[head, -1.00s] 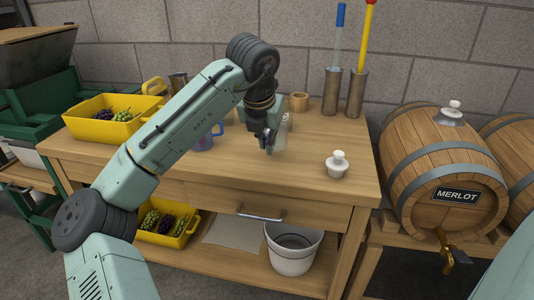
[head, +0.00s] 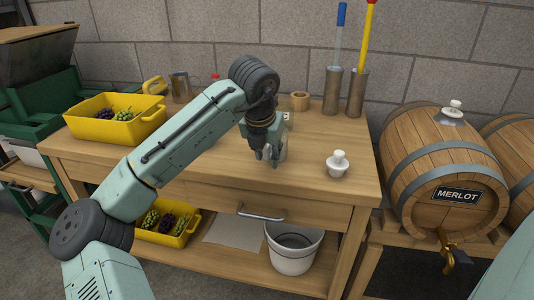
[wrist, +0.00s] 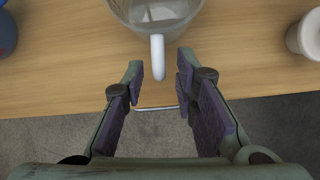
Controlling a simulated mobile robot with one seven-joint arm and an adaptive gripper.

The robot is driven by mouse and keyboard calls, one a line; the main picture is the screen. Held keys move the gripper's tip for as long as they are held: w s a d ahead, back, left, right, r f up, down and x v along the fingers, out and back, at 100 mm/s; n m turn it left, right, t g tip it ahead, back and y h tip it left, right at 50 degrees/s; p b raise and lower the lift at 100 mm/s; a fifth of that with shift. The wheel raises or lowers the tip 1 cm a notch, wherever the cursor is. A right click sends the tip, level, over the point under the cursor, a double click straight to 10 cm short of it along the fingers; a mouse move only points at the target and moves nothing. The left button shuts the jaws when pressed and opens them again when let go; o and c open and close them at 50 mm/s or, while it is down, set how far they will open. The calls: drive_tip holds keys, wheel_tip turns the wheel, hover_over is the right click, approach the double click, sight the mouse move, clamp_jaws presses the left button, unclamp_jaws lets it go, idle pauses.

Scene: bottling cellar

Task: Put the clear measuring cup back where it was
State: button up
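The clear measuring cup (wrist: 128,14) stands at the top of the wrist view, with its pale handle (wrist: 158,58) pointing toward me. My gripper (wrist: 159,72) is open, one finger on each side of the handle's near end; I cannot tell if either touches it. In the head view my gripper (head: 269,162) points down low over the front of the wooden table (head: 315,195). It hides most of the cup there.
A white stopper (head: 338,165) stands right of my gripper. A blue object (wrist: 7,32) is at the wrist view's left edge. A yellow grape crate (head: 115,128) is on the left; two metal cylinders (head: 332,92) with tools stand behind.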

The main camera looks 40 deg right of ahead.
drive_tip(key=v, duration=1.2)
drive_tip(key=shift+d+r, duration=0.1)
drive_tip(key=shift+r, duration=0.05)
